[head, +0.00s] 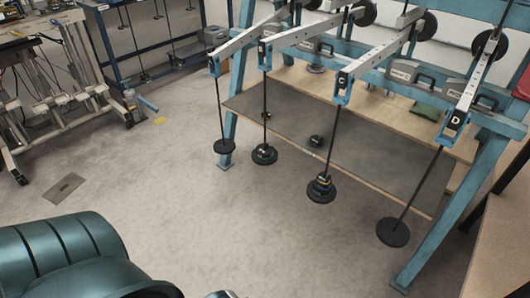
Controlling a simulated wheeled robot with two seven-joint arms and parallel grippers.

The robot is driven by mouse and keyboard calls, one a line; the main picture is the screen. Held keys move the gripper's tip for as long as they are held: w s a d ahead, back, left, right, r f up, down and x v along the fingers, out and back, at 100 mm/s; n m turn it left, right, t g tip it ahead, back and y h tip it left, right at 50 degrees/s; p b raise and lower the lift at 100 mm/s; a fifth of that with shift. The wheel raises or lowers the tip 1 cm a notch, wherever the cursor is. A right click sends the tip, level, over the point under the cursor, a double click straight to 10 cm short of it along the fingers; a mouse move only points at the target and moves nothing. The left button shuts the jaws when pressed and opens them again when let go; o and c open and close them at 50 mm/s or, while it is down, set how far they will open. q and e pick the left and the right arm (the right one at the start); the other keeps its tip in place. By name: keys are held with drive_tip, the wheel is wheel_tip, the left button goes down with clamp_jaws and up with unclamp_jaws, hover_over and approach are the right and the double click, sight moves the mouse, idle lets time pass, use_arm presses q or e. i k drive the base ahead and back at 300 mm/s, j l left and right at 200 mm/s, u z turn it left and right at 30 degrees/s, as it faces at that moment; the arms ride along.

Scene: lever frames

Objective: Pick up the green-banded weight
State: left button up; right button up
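Several black weight discs hang on rods from a row of levers. The rod under lever B carries a dark weight stack (264,155) with a faint greenish band. The rod under lever C carries a taller stack (321,188) with yellow-green marks. Two small dark weights, one near the shelf middle (316,140) and one farther left (266,117), sit on the grey shelf; their bands are too small to read. I cannot tell for certain which is the green-banded weight. My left arm's dark teal casing fills the lower left. Neither gripper shows clearly.
The left rod (220,110) ends in a bare disc (224,147); lever D (456,120) holds a wide disc (393,232). Blue frame legs (440,225) stand either side of the shelf (385,160). The floor in front is clear. A wooden surface (500,235) edges the right.

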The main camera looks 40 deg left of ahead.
sight(262, 154)
drive_tip(key=i, duration=1)
drive_tip(key=u, duration=1.6)
